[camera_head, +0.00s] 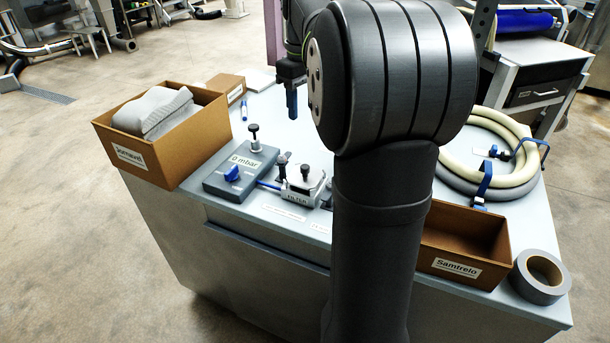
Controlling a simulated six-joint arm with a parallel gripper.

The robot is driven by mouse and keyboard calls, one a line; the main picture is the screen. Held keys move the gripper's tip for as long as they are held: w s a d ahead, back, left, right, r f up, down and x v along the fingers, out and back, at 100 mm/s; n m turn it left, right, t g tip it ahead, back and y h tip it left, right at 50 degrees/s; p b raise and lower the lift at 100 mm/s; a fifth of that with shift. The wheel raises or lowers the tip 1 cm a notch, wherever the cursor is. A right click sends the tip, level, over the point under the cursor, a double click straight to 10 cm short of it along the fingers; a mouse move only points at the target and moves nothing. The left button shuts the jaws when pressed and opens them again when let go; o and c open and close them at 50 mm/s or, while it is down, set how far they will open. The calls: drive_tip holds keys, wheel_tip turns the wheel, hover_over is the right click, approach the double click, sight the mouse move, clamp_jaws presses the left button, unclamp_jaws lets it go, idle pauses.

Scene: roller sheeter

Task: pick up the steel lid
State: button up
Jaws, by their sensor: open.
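What looks like the steel lid (314,181) is a small bright metal cover with a dark knob. It appears to sit on the grey block labelled FILTER (298,198), near the bench's front edge, just left of my arm; I cannot tell whether it is fully seated. My gripper (291,110) points down with blue fingers, above the bench and higher in the picture than the lid. It is open, empty and apart from the lid. My arm hides the bench to the right of the filter block.
A grey gauge box (238,185) reading 0 mbar stands left of the filter. A cardboard box of grey cloths (175,160) is at the left. Coiled hoses (520,175), a brown Samtrelo tray (455,265) and grey tape (523,286) are at the right.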

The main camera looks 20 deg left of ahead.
drive_tip(key=f, duration=0.1)
hover_over(305, 166)
drive_tip(key=shift+n, duration=0.3)
drive_tip(key=f, duration=1.1)
drive_tip(key=shift+a+f, duration=0.1)
drive_tip(key=shift+a, duration=0.1)
drive_tip(key=shift+d+f, duration=0.2)
drive_tip(key=shift+f, duration=2.45)
drive_tip(key=shift+r, duration=0.1)
clamp_jaws()
